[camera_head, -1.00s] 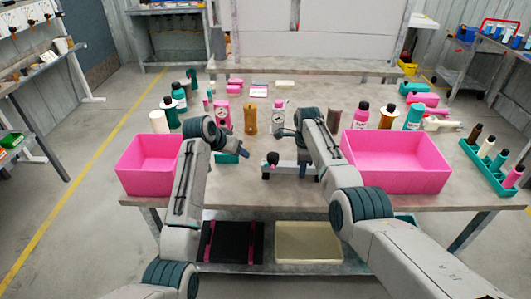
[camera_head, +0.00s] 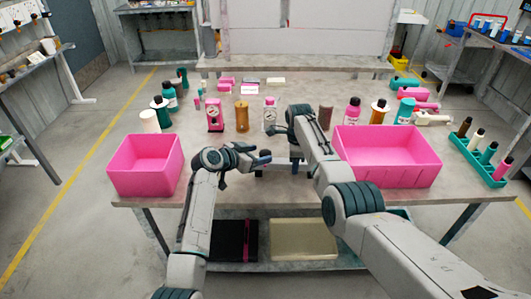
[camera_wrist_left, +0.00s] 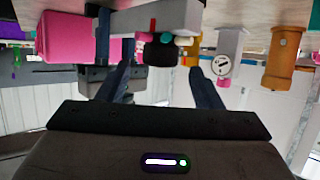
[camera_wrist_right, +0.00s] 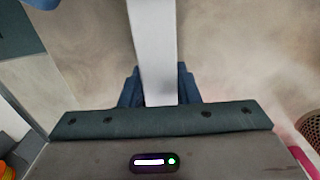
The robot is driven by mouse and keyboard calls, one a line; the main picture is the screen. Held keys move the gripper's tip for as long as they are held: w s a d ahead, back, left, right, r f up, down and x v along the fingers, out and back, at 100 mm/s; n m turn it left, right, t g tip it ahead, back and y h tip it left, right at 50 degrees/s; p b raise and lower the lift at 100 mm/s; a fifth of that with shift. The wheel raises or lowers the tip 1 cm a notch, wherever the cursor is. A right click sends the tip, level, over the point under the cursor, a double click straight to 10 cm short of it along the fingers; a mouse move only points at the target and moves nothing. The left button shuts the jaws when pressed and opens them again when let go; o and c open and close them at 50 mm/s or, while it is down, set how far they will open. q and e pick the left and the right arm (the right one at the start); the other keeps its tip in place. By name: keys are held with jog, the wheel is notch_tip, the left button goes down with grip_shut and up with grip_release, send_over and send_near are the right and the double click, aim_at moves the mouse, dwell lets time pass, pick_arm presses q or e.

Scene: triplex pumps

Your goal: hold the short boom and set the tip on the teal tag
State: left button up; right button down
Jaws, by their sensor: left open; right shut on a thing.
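A pale grey bar, seemingly the short boom (camera_wrist_right: 152,45), lies between the fingers of my right gripper (camera_wrist_right: 158,90), which is shut on it. In the left wrist view a grey bar (camera_wrist_left: 175,18) with a red mark crosses the top, with a black and green knob (camera_wrist_left: 160,50) below it. My left gripper (camera_wrist_left: 157,80) is open, its fingers on either side of the knob in that view; I cannot tell whether they touch it. In the head view it reaches in just left of the boom's stand. I cannot make out the teal tag.
Pink bins stand at the table's left (camera_head: 118,167) and right (camera_head: 400,178). Behind the grippers stand a pink gauge unit (camera_head: 215,115), a brown cylinder (camera_head: 242,117) and a white gauge unit (camera_head: 269,117). A teal bottle rack (camera_head: 470,158) is at the far right.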

aim_at(265, 152)
pick_arm(q)
jog(key=shift+x, duration=2)
